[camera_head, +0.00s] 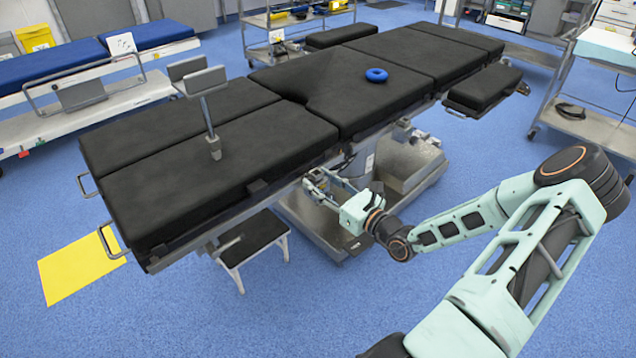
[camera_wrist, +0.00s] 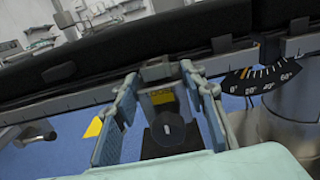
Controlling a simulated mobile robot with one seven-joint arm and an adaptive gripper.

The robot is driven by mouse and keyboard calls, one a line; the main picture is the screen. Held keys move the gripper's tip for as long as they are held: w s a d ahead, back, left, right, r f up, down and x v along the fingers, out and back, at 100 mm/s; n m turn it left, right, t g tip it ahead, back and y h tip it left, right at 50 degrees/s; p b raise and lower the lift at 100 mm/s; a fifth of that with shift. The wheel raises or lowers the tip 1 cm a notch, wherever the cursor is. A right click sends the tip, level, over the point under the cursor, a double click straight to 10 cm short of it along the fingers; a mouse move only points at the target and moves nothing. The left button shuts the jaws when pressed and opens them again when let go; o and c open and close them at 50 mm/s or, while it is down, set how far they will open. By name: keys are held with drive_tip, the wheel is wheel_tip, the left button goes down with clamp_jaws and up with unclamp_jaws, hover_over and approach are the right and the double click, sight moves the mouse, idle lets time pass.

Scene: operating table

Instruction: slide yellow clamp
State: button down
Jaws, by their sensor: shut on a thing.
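The clamp (camera_wrist: 163,97) is a small grey block with a yellow patch, on the side rail (camera_wrist: 225,62) of the operating table. It sits between the two fingers of my gripper (camera_wrist: 158,72) in the wrist view, with a dark round knob below the yellow patch. The fingers are closed onto its sides. In the head view my gripper (camera_head: 322,186) is at the near side of the table, just below the black cushions (camera_head: 225,175). The clamp is too small to make out there.
A curved angle scale (camera_wrist: 262,77) hangs by the rail to the right of the clamp. The table's column base (camera_head: 400,165) stands below. A step stool (camera_head: 252,240) and a yellow floor mat (camera_head: 82,268) lie to the left. A blue ring (camera_head: 376,75) rests on the cushions.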

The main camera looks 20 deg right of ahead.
drive_tip(key=w+d, duration=0.3)
drive_tip(key=d, duration=0.7)
drive_tip(key=shift+w+d+p, duration=0.4)
drive_tip(key=c, duration=1.3)
unclamp_jaws()
drive_tip(key=shift+o, duration=0.6)
drive_tip(key=v, duration=1.2)
drive_tip(key=shift+a+r, duration=0.1)
drive_tip(key=shift+r, duration=0.05)
